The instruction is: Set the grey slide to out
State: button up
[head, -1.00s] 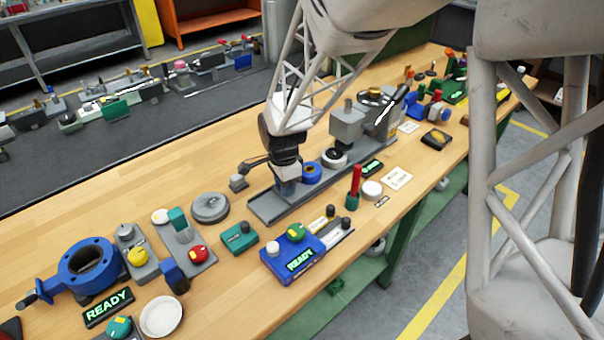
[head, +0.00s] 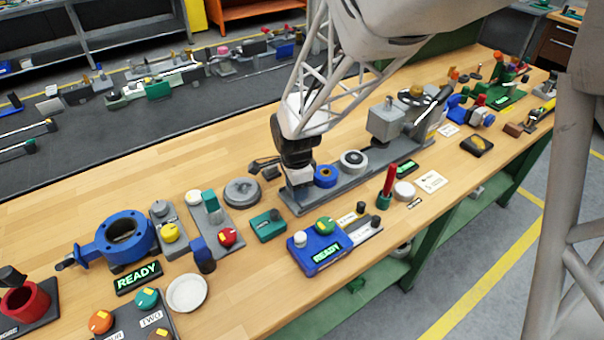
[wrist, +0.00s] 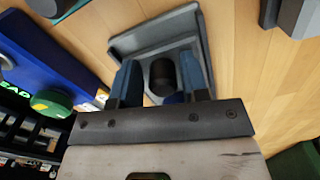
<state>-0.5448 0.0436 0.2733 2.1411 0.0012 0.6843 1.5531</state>
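A long grey rail (head: 350,184) lies on the workbench, and its near-left end shows in the wrist view (wrist: 122,46). A dark upright knob (wrist: 162,76), seemingly the grey slide's, stands over this end. My gripper (wrist: 160,84) is low over the rail end, with one blue finger on each side of the knob. Narrow gaps seem to show between knob and fingers, so it looks open around the knob, not clamped. In the head view my gripper (head: 298,178) covers the knob and most of the slide. Any position marks for the slide are hidden.
A blue ring (head: 325,176) and a black-and-white ring (head: 353,161) sit just right of my gripper. A blue READY box (head: 318,249) and a teal box (head: 267,226) stand in front. A round grey disc (head: 241,192) lies to the left.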

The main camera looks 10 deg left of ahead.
jog(key=shift+o, duration=1.1)
jog(key=shift+r, duration=0.1)
jog(key=shift+r, duration=3.75)
jog(key=shift+r, duration=0.1)
